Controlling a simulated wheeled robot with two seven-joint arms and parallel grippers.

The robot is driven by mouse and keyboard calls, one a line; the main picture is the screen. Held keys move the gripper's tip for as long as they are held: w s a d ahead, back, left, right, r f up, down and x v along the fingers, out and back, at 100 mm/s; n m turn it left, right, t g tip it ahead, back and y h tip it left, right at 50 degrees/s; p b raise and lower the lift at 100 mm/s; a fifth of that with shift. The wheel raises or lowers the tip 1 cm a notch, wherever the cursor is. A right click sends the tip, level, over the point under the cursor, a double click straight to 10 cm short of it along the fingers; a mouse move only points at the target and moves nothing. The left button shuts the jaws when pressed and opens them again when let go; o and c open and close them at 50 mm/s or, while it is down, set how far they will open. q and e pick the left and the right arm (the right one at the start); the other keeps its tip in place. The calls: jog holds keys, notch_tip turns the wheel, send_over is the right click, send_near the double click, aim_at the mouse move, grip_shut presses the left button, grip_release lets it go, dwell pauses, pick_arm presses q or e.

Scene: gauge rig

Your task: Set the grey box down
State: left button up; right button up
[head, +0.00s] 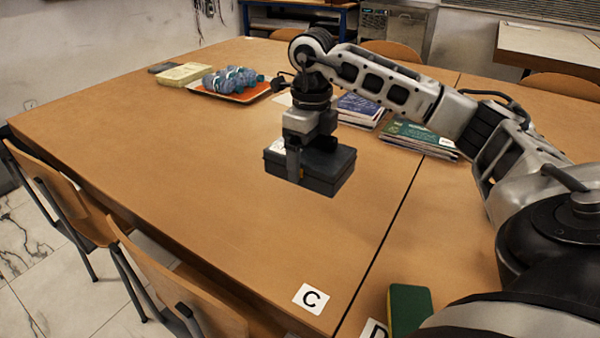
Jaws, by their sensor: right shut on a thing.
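The dark grey box (328,170) is in the middle of the wooden table (200,150) in the head view. My right gripper (295,172) points down at it from above and is shut on it, with one finger showing against the near left side. The other finger is hidden behind the box and the gripper body. The box looks level. I cannot tell whether its underside touches the table or hangs just above it. My left gripper is not in view.
An orange tray (254,97) with blue things stands at the back left, beside a pale yellow box (184,74). Books (420,137) lie behind and right. The table's left part is clear.

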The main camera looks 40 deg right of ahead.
jog(key=w+d+f, duration=0.1)
jog(key=w+f, duration=0.1)
jog(key=w+d+f, duration=0.1)
jog(key=f, duration=0.1)
jog(key=w+d+f, duration=0.1)
jog(key=w+f, duration=0.1)
jog(key=shift+w, duration=0.3)
jog(key=shift+w+d+f, duration=0.2)
jog(key=shift+w+f, duration=0.05)
jog(key=shift+f, duration=0.05)
notch_tip(320, 180, down, 3)
jog(key=shift+f, duration=0.15)
pick_arm(q)
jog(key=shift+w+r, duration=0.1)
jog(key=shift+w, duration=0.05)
jog(key=shift+b, duration=0.3)
pick_arm(e)
jog(key=shift+f, duration=0.1)
jog(key=o, duration=1)
jog(key=shift+o, duration=0.2)
